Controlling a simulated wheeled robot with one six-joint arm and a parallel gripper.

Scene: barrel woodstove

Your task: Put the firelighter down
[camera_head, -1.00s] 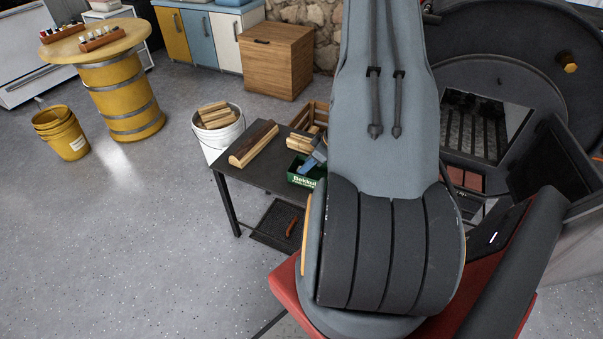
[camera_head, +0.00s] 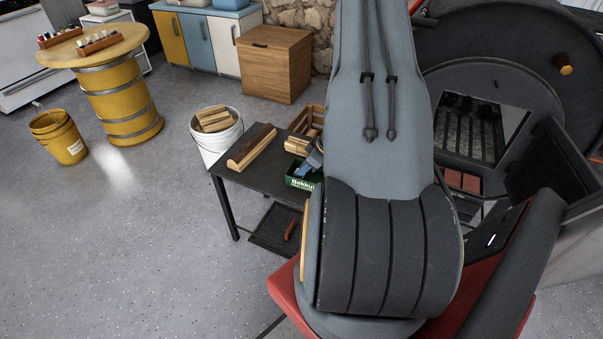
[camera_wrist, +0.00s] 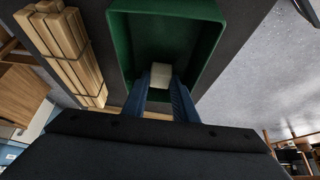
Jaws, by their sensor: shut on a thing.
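The firelighter (camera_wrist: 161,75) is a small off-white block in the wrist view. It sits between the two blue fingertips of my gripper (camera_wrist: 161,88), which is shut on it. The green box (camera_wrist: 205,65) is open-topped, and the firelighter shows against its dark inside. I cannot tell whether the firelighter touches the box floor. In the head view the green box (camera_head: 299,182) stands on the dark table, with my gripper (camera_head: 314,157) over it. My arm hides part of the box there, and the firelighter cannot be made out.
The dark table (camera_head: 262,182) also bears a split log (camera_head: 251,147) and a bundle of kindling (camera_wrist: 72,55) beside the green box. A white bucket of wood (camera_head: 217,140) stands behind the table. The stove (camera_head: 470,75) is at the right.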

